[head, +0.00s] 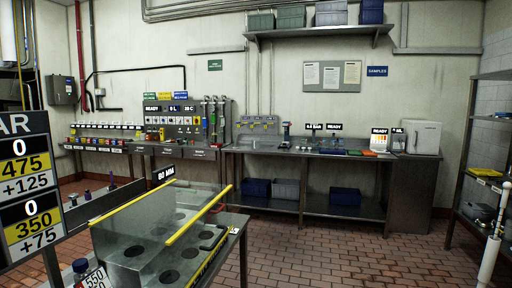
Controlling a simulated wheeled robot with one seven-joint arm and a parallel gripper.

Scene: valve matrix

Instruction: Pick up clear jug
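A small, pale, see-through vessel (398,143) stands on the far steel bench (300,151), between a lit READY display (380,139) and a white box-shaped unit (423,138). It may be the clear jug, but it is too small in the head view to be sure, and its handle cannot be made out. My gripper is not in view.
A steel stand with yellow-edged clear panels (150,225) fills the near left, beside a black number board (25,190). A shelf rack (480,130) stands at the right. Blue bins (345,196) sit under the bench. Brick floor (340,245) lies open at centre right.

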